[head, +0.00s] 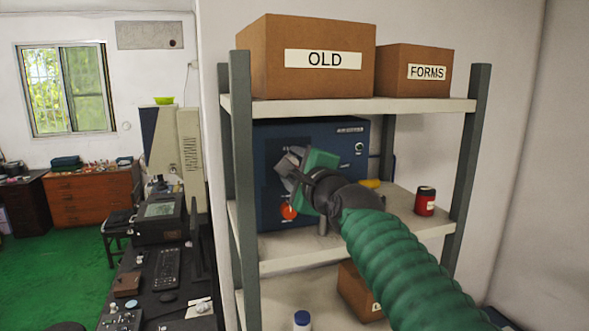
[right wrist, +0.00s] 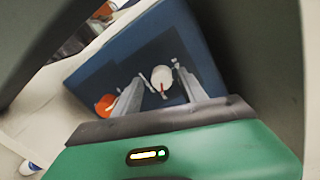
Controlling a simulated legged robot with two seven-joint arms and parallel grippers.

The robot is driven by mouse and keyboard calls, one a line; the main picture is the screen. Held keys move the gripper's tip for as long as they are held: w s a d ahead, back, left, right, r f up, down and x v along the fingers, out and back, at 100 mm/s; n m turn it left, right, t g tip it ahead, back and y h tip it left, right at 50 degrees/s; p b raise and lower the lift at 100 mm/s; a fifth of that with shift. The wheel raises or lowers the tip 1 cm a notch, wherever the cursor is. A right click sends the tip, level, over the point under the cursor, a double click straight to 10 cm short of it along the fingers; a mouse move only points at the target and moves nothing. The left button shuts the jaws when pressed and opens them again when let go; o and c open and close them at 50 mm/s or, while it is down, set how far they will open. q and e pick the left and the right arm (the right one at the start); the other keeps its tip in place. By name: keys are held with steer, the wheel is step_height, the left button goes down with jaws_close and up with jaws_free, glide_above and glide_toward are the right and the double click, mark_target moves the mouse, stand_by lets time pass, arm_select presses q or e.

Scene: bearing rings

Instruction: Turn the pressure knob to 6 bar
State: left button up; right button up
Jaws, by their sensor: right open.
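A dark blue cabinet (head: 268,140) stands on the middle shelf. In the right wrist view a pale round knob (right wrist: 162,78) with a red mark shows on the cabinet (right wrist: 205,50); I take it to be the pressure knob. My right gripper (head: 286,166) reaches in front of the cabinet's face and hides the knob in the head view. In the right wrist view the jaws of my right gripper (right wrist: 160,85) are open, one on each side of the knob; I cannot tell whether they touch it. The scale is not readable. My left gripper is not in view.
An orange-red round control (head: 288,211) sits low on the cabinet, close to my gripper. A red jar (head: 425,201) stands right on the shelf (head: 400,228). Shelf posts (head: 240,190) flank the space. Boxes marked OLD (head: 320,82) and FORMS (head: 425,88) sit above.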

steer(key=b+v, duration=0.7)
steer(key=v, duration=0.9)
steer(key=shift+s+d, duration=0.2)
steer(key=shift+s, duration=0.1)
steer(key=shift+f, duration=0.1)
steer(key=w+d+f+n+g+h+b, duration=0.1)
steer(key=d+f+n+g+b, duration=0.15)
steer(key=f, duration=1.05)
steer(key=w+d+f+n+g+h+b, duration=0.1)
steer(key=f+n+g+h+b, duration=0.15)
steer(key=f, duration=1.05)
steer(key=w+d+f+n+g+b, duration=0.1)
steer(key=d+f+n+b, duration=0.15)
steer(key=f, duration=1.05)
steer(key=s+d+f+n+g+b, duration=0.2)
steer(key=s+f, duration=0.5)
steer(key=f, duration=0.4)
steer(key=s+d+f+n+g+h+b, duration=0.1)
steer(key=s+d+f+n+g, duration=0.2)
steer(key=f, duration=0.9)
steer(key=s+d+f+n+g+h+b, duration=0.1)
steer(key=s+f+n, duration=0.4)
steer(key=s+f, duration=0.6)
steer(key=shift+s+d+f+n+g+b, duration=0.4)
steer(key=shift+d+g+b, duration=0.4)
steer(key=shift+d+g, duration=0.3)
